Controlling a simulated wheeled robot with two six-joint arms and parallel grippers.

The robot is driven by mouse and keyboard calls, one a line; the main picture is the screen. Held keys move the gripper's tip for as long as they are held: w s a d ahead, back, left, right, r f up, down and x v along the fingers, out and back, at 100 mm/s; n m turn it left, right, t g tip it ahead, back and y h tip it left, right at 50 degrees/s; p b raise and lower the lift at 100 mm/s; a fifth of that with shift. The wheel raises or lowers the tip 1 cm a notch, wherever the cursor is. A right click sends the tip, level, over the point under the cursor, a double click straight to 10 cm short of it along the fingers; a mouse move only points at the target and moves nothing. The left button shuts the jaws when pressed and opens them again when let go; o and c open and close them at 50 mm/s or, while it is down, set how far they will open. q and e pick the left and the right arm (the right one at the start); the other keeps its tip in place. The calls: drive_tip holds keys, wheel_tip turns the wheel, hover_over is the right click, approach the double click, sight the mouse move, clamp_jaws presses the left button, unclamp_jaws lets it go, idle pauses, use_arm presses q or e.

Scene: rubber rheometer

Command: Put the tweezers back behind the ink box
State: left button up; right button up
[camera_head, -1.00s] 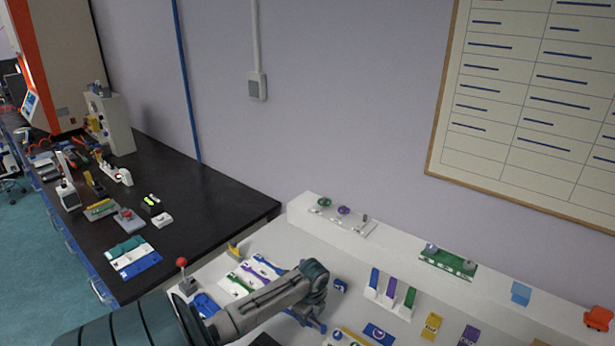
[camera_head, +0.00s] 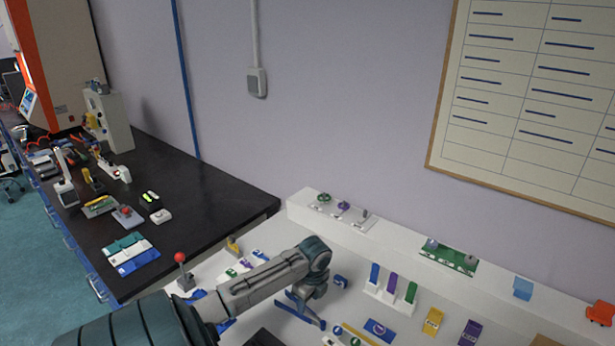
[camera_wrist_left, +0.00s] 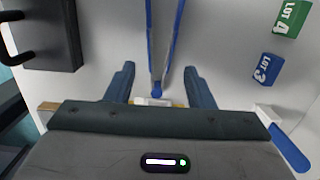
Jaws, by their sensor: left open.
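The tweezers (camera_wrist_left: 151,40) are long, grey with blue edges, and lie on the white bench in the left wrist view. Their two arms meet at the lower end, between the fingers of my left gripper (camera_wrist_left: 160,72). The gripper is open, with a gap on both sides of the tweezers. In the head view my left gripper (camera_head: 307,311) hangs low over the white bench; I cannot clearly separate the tweezers from its fingers there. I cannot tell which box is the ink box. My right gripper is not in view.
A black block (camera_wrist_left: 50,35) stands left of the tweezers. Green LOT 4 (camera_wrist_left: 290,18) and blue LOT 3 (camera_wrist_left: 267,68) pieces stand right. In the head view, a coloured rack (camera_head: 391,299) is right of the gripper, and a red-knobbed stand (camera_head: 185,279) is left.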

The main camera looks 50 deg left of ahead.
use_arm(q)
wheel_tip(320, 180, up, 6)
drive_tip(key=b, duration=0.1)
drive_tip(key=shift+d, duration=0.3)
